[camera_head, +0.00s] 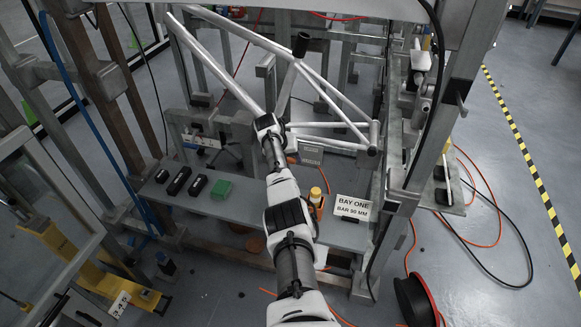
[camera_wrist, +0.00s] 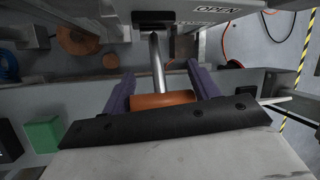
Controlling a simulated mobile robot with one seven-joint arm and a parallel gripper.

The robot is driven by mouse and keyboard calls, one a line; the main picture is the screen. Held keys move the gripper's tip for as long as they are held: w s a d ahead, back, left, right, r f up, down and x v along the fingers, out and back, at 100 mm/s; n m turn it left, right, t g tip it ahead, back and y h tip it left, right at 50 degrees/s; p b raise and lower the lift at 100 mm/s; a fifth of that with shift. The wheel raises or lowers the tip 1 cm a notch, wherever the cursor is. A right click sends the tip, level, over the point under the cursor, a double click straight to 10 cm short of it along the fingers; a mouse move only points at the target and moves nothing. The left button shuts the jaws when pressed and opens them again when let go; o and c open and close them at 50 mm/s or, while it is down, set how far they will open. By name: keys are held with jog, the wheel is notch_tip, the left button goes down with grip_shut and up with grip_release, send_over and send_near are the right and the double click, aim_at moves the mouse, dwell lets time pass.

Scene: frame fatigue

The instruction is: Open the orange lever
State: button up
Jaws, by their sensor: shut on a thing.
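The orange lever has an orange grip (camera_wrist: 162,99) on a bare metal rod (camera_wrist: 157,62) in the wrist view. The rod runs from a dark slot at the top of the picture down to the grip. My gripper (camera_wrist: 161,70) has its two purple fingers on either side of the orange grip, shut on it. A plate marked OPEN (camera_wrist: 218,10) sits to the upper right of the rod. In the head view my arm reaches into the fixture, and the fingers and the lever cannot be made out clearly.
A bicycle frame (camera_head: 325,98) is held in the fixture. On the grey shelf (camera_head: 180,208) lie several black pieces and a green block (camera_head: 220,189). A sign reading BAY ONE (camera_head: 353,208) stands right of my arm. A black reel (camera_head: 415,300) and cables lie on the floor.

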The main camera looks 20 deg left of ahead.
jog(key=shift+w+a+r+b, duration=0.1)
jog(key=shift+a+r+b, duration=0.25)
jog(key=shift+a, duration=0.1)
dwell(0.3)
jog(key=o, duration=1.3)
jog(key=shift+a+f, duration=0.15)
jog(key=shift+c, duration=0.2)
jog(key=shift+d, duration=0.2)
jog(key=shift+d, duration=0.1)
jog(key=shift+r, duration=0.45)
jog(key=v, duration=1.3)
